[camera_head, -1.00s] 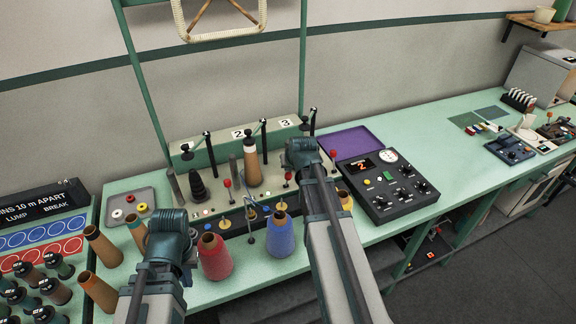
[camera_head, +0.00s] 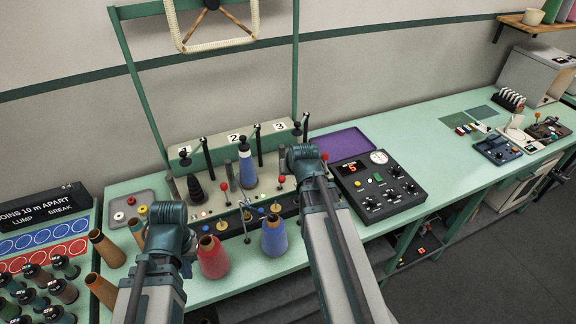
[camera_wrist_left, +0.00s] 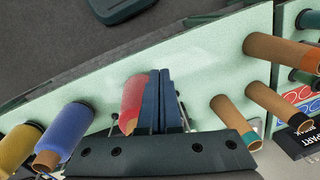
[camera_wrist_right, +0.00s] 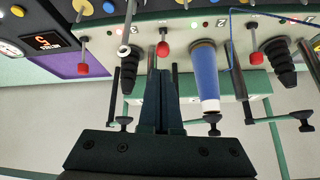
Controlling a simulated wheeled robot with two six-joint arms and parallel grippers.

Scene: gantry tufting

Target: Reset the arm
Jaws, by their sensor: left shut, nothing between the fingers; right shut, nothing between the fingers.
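My left gripper (camera_wrist_left: 161,74) is shut and empty; in the left wrist view its fingers overlap a red yarn cone (camera_wrist_left: 132,98), and whether they touch it I cannot tell. In the head view my left wrist is left of that red cone (camera_head: 212,258), the fingers mostly hidden. My right gripper (camera_wrist_right: 158,73) is shut and empty. In the right wrist view its fingers point at the tufting machine's front, beside a blue cone (camera_wrist_right: 205,75) standing on the machine. In the head view my right arm reaches up toward the machine, its fingers hidden by the wrist.
A black control box (camera_head: 380,187) showing 5 and a purple tray (camera_head: 342,143) are right of my right arm. Another blue cone (camera_head: 274,236) stands between the arms. Brown tubes (camera_head: 107,248) and a spool rack (camera_head: 45,290) are left.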

